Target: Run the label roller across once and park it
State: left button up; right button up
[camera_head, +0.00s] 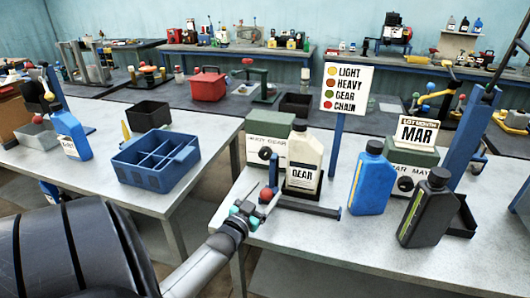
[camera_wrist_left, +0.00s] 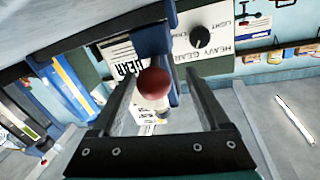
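The label roller shows as a blue carriage with a red ball knob (camera_head: 266,195) at the left end of a dark rail (camera_head: 310,207). A cream bottle labelled GEAR (camera_head: 304,165) stands upright just behind the rail. My left gripper (camera_head: 250,208) is at the knob, coming from the front left. In the left wrist view its two dark fingers (camera_wrist_left: 158,78) are spread, with the red knob (camera_wrist_left: 154,83) between them and gaps on both sides. I see no contact with the knob. My right gripper is not in view.
A blue bottle (camera_head: 370,178) and a dark grey bottle (camera_head: 425,208) stand right of the rail. A sign (camera_head: 346,90) and a MAR date block (camera_head: 416,132) stand behind. A blue divided crate (camera_head: 157,160) sits on the left table. The front right tabletop is clear.

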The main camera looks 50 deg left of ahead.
pick_arm(q)
jog(key=shift+s+d, duration=0.1)
jog(key=shift+d, duration=0.05)
jog(key=shift+s+d, duration=0.1)
jog(key=shift+s, duration=0.15)
jog(key=p+v, duration=0.2)
jog(key=v, duration=1.2)
jog(key=shift+s, duration=0.2)
